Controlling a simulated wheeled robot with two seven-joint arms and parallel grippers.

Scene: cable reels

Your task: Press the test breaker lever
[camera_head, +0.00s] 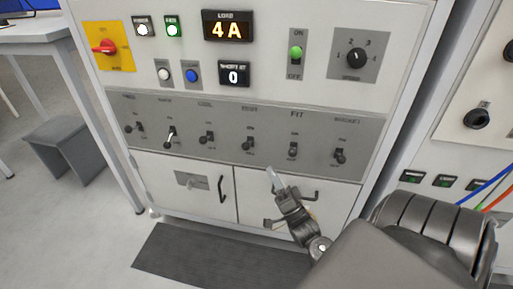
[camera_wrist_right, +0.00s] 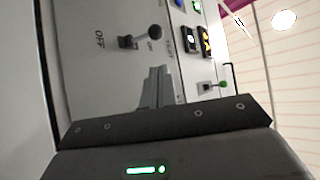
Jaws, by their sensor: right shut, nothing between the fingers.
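A grey strip (camera_head: 228,158) across the cabinet carries a row of small breaker levers. The fourth lever (camera_head: 249,143) from the left sits under a label that seems to read TEST, though the print is blurred. Its handle is dark. My right gripper (camera_head: 271,174) is shut and empty, with its tip below and a little right of that lever, apart from it in the picture. In the right wrist view the shut fingers (camera_wrist_right: 157,75) point at the panel, and a dark-knobbed lever (camera_wrist_right: 155,32) shows beyond them beside an OFF label. My left gripper is not in view.
Neighbouring levers (camera_head: 293,150) stand close on both sides. Below are white cabinet doors with dark handles (camera_head: 221,189). Above are a green switch (camera_head: 295,53), a rotary knob (camera_head: 356,57) and a display reading 4A (camera_head: 228,25). Another panel with cables (camera_head: 489,187) stands right.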

